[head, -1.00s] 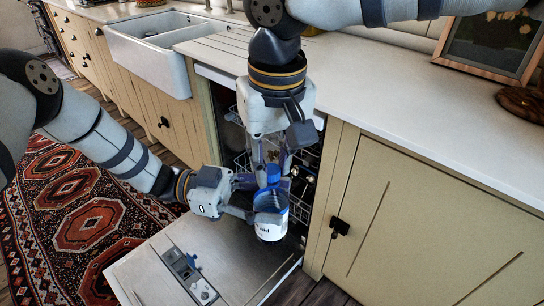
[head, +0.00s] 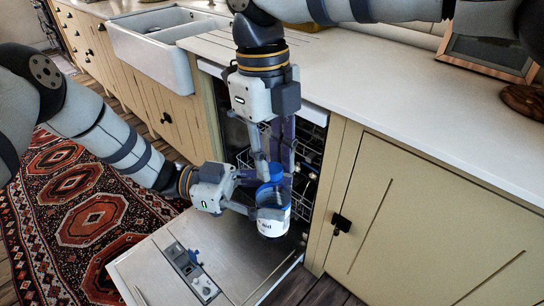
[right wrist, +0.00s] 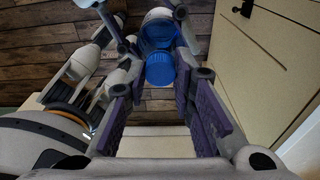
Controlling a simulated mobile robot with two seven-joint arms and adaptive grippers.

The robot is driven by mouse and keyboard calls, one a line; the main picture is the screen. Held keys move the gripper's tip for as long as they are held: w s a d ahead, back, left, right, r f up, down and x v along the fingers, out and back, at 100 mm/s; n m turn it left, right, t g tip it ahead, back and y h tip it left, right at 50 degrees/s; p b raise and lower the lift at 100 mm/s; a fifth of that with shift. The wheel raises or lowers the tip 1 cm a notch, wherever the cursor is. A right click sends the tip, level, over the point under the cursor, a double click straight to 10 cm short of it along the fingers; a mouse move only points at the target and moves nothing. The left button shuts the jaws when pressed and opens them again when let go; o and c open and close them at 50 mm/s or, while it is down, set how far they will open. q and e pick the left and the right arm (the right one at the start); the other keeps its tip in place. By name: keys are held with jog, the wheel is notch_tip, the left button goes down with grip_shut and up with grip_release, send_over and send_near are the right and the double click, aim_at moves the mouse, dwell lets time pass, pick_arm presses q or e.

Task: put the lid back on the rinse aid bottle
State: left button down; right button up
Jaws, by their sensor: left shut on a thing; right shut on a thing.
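The rinse aid bottle (head: 272,228), white with a blue top and a label, is held above the open dishwasher door. My left gripper (head: 262,211) is shut on it from the left. My right gripper (head: 276,176) comes down from above and is shut on the blue lid (head: 277,168), at the bottle's top. In the right wrist view the lid (right wrist: 160,71) shows between the fingertips, with the bottle's blue top (right wrist: 158,36) just beyond. I cannot tell whether lid and bottle touch; the fingers partly hide the join.
The open dishwasher door (head: 235,262) lies below, with its dispenser panel (head: 192,268). A dish rack (head: 308,165) is behind the grippers. The white counter (head: 400,110) is above and a cupboard (head: 420,220) is to the right. A patterned rug (head: 85,210) covers the floor at left.

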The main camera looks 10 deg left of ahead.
jog(key=m, duration=0.4)
jog(key=shift+m, duration=0.3)
jog(key=m, duration=0.3)
jog(key=shift+w+d+m+y, duration=0.1)
jog(key=shift+d+m+y, duration=0.05)
jog(key=shift+m+y, duration=0.25)
jog(key=m, duration=0.4)
jog(key=shift+y, duration=0.3)
jog(key=m, duration=0.6)
jog(key=shift+d+m+y, duration=0.15)
jog(key=shift+m+y, duration=0.15)
jog(key=m, duration=0.3)
jog(key=shift+m, duration=0.3)
jog(key=o, duration=0.8)
jog(key=shift+c, duration=0.2)
notch_tip(320, 180, up, 12)
jog(key=d, duration=0.1)
jog(key=shift+w, duration=0.2)
